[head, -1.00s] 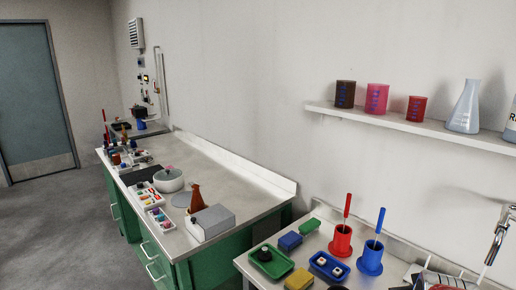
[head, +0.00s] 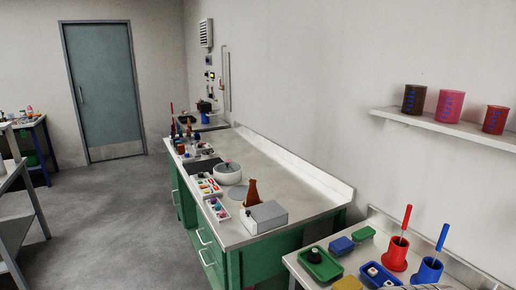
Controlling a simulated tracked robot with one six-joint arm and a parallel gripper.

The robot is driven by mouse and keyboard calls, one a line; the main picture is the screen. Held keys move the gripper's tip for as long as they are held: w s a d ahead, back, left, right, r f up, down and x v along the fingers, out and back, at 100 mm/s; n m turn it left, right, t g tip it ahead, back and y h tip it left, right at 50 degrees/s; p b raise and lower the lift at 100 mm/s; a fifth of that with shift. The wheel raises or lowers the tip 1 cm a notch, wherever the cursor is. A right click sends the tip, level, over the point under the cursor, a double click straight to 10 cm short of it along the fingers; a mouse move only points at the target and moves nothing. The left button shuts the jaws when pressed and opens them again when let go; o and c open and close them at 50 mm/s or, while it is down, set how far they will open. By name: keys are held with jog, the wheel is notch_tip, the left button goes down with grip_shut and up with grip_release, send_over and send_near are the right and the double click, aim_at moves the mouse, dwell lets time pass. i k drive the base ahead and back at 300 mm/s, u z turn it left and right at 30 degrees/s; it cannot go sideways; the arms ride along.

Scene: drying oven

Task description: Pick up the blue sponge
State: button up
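The blue sponge (head: 341,246) is a small blue block on the steel table at the lower right of the head view. It lies behind the green tray (head: 322,266) and to the left of a green sponge (head: 363,233). A yellow sponge (head: 347,284) is partly cut off at the bottom edge. My gripper does not show in this view.
A blue tray (head: 375,277), a red holder (head: 396,253) and a blue holder (head: 428,270) with upright handles stand right of the sponge. A green-fronted bench (head: 290,197) is left of the table. Open grey floor (head: 110,210) lies further left.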

aim_at(340, 247)
jog(key=k, duration=0.65)
jog(key=u, duration=0.6)
jog(key=i, duration=1.5)
jog(key=z, duration=0.55)
jog(key=i, duration=0.5)
jog(key=z, duration=0.05)
